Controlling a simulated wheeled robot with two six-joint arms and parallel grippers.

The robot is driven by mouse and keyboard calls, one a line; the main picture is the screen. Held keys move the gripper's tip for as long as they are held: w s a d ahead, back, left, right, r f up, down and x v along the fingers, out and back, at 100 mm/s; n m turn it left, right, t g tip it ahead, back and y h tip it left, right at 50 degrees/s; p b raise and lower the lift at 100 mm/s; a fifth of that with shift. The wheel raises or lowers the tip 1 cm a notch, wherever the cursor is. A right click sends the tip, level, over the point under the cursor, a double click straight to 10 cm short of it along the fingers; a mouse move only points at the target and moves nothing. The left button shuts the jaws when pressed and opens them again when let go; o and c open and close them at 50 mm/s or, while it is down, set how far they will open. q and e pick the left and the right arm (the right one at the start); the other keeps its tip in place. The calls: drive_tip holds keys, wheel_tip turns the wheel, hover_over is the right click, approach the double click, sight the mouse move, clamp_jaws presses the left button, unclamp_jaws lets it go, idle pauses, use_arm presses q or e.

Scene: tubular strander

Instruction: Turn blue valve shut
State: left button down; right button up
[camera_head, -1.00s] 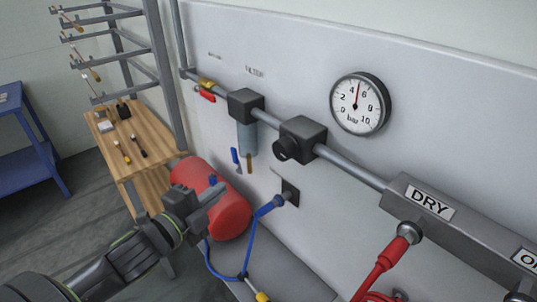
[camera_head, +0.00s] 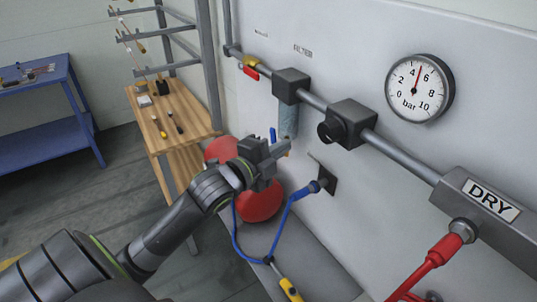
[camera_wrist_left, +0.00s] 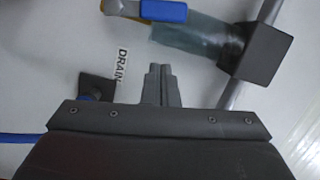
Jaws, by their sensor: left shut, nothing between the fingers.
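The blue valve handle (camera_head: 273,134) shows as a small upright blue lever at the lower end of the filter bowl (camera_head: 288,117). In the left wrist view the blue handle (camera_wrist_left: 163,11) lies at the top edge, beside the bowl's end and near a brass-coloured part. My left gripper (camera_head: 284,148) is shut and empty. In the head view its fingers overlap the area just below the handle and hide part of the valve. In the left wrist view the fingertips (camera_wrist_left: 160,70) point toward the handle, with a gap between. My right gripper is not in view.
A red-handled valve (camera_head: 250,72) sits on the pipe at upper left. A black regulator (camera_head: 347,124) and a gauge (camera_head: 420,88) are to the right. A blue hose (camera_head: 290,215) hangs from a wall fitting below the gripper. A red tank (camera_head: 258,203) stands behind my arm.

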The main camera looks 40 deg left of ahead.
use_arm(q)
drive_tip(key=shift+w+a+f+p, duration=0.1)
drive_tip(key=shift+w+a+p, duration=0.1)
drive_tip(key=shift+a, duration=0.35)
drive_tip(key=shift+w+a+f+p, duration=0.1)
drive_tip(key=shift+w+a+p, duration=0.05)
drive_tip(key=shift+a, duration=0.75)
drive_tip(key=shift+a+f, duration=0.1)
drive_tip(key=shift+a, duration=0.15)
drive_tip(key=shift+w, duration=0.15)
drive_tip(key=shift+f, duration=0.1)
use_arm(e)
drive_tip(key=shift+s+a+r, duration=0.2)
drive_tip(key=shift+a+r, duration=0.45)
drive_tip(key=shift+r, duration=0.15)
use_arm(q)
drive_tip(key=shift+w, duration=0.1)
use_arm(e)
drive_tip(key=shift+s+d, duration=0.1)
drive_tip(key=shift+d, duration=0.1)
